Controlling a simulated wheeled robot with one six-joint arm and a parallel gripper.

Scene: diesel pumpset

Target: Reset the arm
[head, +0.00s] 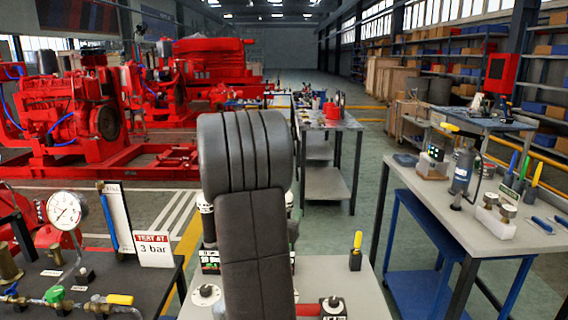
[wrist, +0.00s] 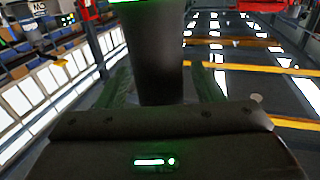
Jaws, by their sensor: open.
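My arm's dark grey padded link stands upright in the middle of the head view and hides what is behind it. My gripper is not visible in the head view. In the wrist view my gripper (wrist: 161,72) shows as a dark body with a green light and a finger on each side. The fingers are apart, so it is open. A dark, column-like part shows between them; I cannot tell what it is. I see nothing held.
A grey worktable (head: 440,205) with tools is at right. A yellow-handled tool (head: 356,250) stands near front. Red pumpsets (head: 70,120) fill the left back.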

